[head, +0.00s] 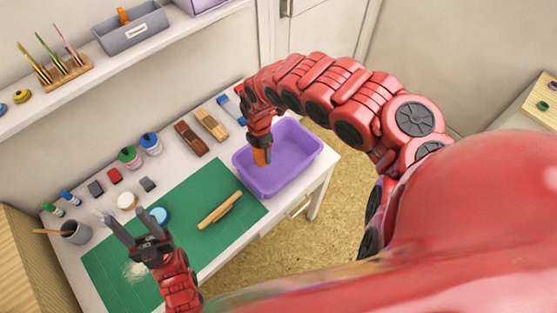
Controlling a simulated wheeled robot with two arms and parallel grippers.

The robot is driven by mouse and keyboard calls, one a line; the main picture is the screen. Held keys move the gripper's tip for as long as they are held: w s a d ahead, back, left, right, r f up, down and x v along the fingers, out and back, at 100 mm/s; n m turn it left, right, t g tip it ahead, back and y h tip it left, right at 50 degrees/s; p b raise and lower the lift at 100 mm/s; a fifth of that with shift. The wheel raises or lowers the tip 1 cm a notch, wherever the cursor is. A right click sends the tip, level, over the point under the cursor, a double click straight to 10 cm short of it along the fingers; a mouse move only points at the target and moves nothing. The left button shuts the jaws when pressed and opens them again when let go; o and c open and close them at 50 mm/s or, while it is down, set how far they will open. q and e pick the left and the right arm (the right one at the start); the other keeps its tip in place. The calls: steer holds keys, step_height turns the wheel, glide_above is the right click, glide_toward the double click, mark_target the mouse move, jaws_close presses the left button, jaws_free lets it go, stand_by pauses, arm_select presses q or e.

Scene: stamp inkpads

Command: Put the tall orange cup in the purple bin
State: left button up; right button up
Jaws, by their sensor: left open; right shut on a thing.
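The purple bin (298,167) stands at the right end of the white table. My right gripper (261,148) is over the left part of the bin and points down, shut on the orange cup (261,157). The cup is small in view, and its upper part is hidden by the gripper. I cannot tell whether it touches the bin's floor. My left gripper (122,228) is open and empty above the left part of the green mat, its two fingers spread apart.
The green mat (185,215) carries a wooden tool (220,211) and a blue round pad (159,216). Paint jars (130,157), brown blocks (190,138) and small grey and red blocks line the back. A grey cup (75,233) stands at left. A shelf (120,65) runs above.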

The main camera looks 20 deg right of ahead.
steer(key=n, duration=0.1)
glide_toward(266, 168)
steer(key=s, duration=0.2)
steer(key=s+a+r, duration=0.1)
steer(key=shift+s+a+b, duration=0.1)
steer(key=shift+s+b, duration=0.1)
steer(key=shift+b, duration=0.1)
steer(key=shift+f, duration=1.9)
steer(key=shift+f+p, duration=0.3)
steer(key=shift+f, duration=0.25)
steer(key=shift+f, duration=0.15)
steer(key=o, duration=1.3)
